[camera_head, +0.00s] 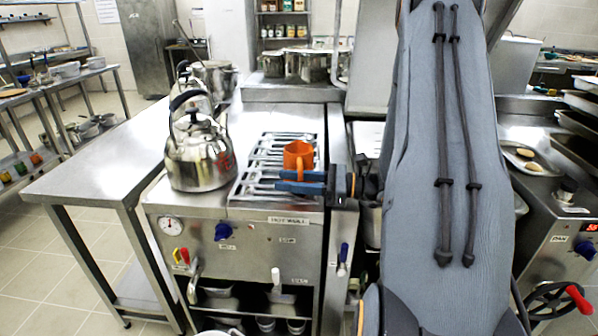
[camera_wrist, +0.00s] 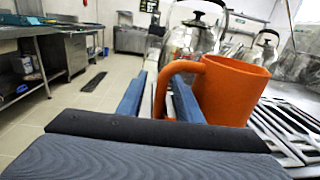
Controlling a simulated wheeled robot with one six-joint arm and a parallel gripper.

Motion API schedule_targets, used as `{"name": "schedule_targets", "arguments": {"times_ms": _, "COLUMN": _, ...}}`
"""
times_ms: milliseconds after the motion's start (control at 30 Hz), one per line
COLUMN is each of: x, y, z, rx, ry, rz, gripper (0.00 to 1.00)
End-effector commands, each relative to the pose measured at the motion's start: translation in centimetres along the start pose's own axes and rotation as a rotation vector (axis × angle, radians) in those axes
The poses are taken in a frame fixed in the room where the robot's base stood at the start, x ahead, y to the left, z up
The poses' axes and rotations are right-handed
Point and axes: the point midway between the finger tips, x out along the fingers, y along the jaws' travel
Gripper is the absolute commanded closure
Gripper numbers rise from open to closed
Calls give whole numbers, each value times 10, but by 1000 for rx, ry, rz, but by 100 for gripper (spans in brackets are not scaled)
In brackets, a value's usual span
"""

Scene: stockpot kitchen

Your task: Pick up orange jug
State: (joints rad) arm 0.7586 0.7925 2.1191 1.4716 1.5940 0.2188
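The orange jug (camera_head: 298,154) stands upright on the slotted metal grate of the hot-well unit. In the wrist view the jug (camera_wrist: 232,92) is close, mostly to the right of the right finger, with its curved handle (camera_wrist: 170,72) reaching left across the space between the fingers. My gripper (camera_head: 283,181) has blue fingers pointing left, just on the near side of the jug. In the wrist view my gripper (camera_wrist: 158,92) is open, the fingers apart on either side of the handle's lower part. Whether either finger touches the jug is unclear.
A steel kettle (camera_head: 199,155) stands left of the jug on the same unit; it also shows behind the jug in the wrist view (camera_wrist: 193,42). The grate (camera_head: 262,172) lies under the jug. A bare steel table (camera_head: 100,165) is at left. Pots (camera_head: 305,65) stand at the back.

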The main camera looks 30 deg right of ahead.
Motion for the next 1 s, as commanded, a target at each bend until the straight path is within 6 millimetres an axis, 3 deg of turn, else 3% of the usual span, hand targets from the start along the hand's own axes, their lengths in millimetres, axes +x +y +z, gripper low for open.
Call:
{"name": "schedule_targets", "arguments": {"times_ms": 100, "x": 11, "y": 0, "z": 1, "rx": -1, "ry": 0, "rz": 1, "gripper": 67}}
{"name": "schedule_targets", "arguments": {"times_ms": 367, "x": 13, "y": 0, "z": 0, "rx": -1, "ry": 0, "rz": 0, "gripper": 67}}
{"name": "schedule_targets", "arguments": {"times_ms": 567, "x": 13, "y": 0, "z": 0, "rx": -1, "ry": 0, "rz": 0, "gripper": 100}}
{"name": "schedule_targets", "arguments": {"times_ms": 1000, "x": 13, "y": 0, "z": 2, "rx": -2, "ry": 0, "rz": 0, "gripper": 100}}
